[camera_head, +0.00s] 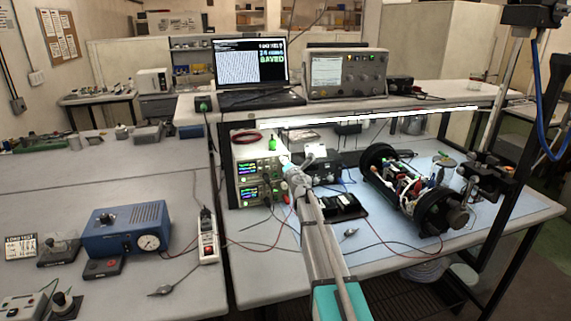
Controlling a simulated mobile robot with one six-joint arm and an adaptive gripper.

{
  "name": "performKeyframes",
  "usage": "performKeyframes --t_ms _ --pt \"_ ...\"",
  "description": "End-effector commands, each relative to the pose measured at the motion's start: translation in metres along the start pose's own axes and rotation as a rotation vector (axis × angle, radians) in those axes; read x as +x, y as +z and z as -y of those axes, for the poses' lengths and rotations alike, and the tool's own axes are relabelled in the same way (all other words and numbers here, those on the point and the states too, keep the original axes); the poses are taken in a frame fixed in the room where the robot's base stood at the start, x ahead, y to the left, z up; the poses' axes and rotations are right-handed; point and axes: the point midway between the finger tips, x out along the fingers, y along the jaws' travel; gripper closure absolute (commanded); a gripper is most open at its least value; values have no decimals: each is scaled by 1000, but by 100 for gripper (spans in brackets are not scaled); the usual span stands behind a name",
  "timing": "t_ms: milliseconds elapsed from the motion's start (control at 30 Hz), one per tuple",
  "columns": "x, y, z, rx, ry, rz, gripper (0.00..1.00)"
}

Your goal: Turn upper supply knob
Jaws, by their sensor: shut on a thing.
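Two power supplies stand stacked at the left end of the bench's lower surface. The upper supply (247,168) has a lit green and blue display, and the lower supply (249,194) has one too. My arm reaches up from the bottom of the picture. My gripper (286,164) is at the right part of the upper supply's front, shut on what looks like its knob. The fingers and wrist hide the knob itself, so its angle cannot be seen.
An opened cylinder (410,190) with wiring lies on the blue mat right of my arm. A black tray (343,205) is beside my forearm. Thin leads cross the bench near the supplies. A shelf with a laptop (250,70) and an oscilloscope (345,74) overhangs behind.

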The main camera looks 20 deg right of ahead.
Motion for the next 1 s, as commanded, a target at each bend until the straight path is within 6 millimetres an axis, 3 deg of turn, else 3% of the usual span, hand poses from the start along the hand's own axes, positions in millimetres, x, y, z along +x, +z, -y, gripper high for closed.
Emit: performKeyframes --t_ms 400,433,600,1000 --pt "1 0 0 16 -1 1 100" --pt "1 0 0 16 0 1 59" --pt "1 0 0 15 0 0 28" --pt "0 0 0 15 0 0 27"
